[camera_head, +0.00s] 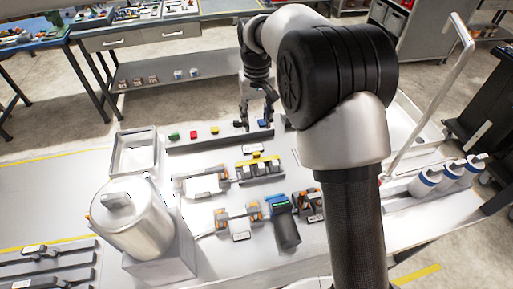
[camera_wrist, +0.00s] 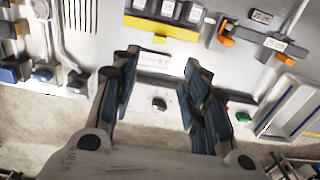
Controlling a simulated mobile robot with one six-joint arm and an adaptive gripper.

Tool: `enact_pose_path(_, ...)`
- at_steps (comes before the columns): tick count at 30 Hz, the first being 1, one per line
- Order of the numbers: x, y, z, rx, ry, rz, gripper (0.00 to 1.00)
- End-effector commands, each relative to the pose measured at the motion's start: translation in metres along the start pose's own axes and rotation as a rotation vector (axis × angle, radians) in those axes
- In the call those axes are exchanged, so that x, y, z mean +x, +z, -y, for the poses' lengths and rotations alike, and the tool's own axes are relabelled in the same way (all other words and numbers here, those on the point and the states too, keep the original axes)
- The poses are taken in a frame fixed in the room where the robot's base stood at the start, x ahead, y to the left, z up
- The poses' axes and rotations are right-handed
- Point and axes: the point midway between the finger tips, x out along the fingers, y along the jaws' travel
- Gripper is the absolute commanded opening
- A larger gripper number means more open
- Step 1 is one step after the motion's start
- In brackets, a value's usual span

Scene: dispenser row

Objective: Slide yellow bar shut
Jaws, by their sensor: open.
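The yellow bar (camera_head: 256,163) runs along the side of a dispenser unit in the middle of the bench in the head view. In the wrist view the yellow bar (camera_wrist: 162,28) lies across the upper middle, below several grey blocks, with a small tab on its lower edge. My gripper (camera_head: 255,122) is open above the button strip, behind the yellow bar and apart from it. In the wrist view my gripper (camera_wrist: 161,58) has its two fingers spread with nothing between them, and the bar lies beyond the fingertips. How far the bar is slid is unclear.
A strip (camera_head: 222,139) with coloured buttons lies under my gripper. A white open bin (camera_head: 134,170) stands left, beside a large metal canister (camera_head: 132,222). Other orange-ended units (camera_head: 238,216) and a blue-topped dark device (camera_head: 285,225) are nearer. White bottles (camera_head: 425,182) stand right.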

Motion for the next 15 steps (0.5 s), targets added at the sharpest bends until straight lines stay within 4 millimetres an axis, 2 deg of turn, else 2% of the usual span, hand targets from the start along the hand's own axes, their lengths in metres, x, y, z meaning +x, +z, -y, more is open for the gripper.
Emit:
enact_pose_path(1, 0.015, 0.001, 0.0, 0.0, 0.0, 0.003, 0.42)
enact_pose_path(3, 0.031, 0.001, 0.0, 0.0, 0.0, 0.004, 0.42)
enact_pose_path(15, 0.115, 0.001, 0.0, 0.0, 0.0, 0.003, 0.42)
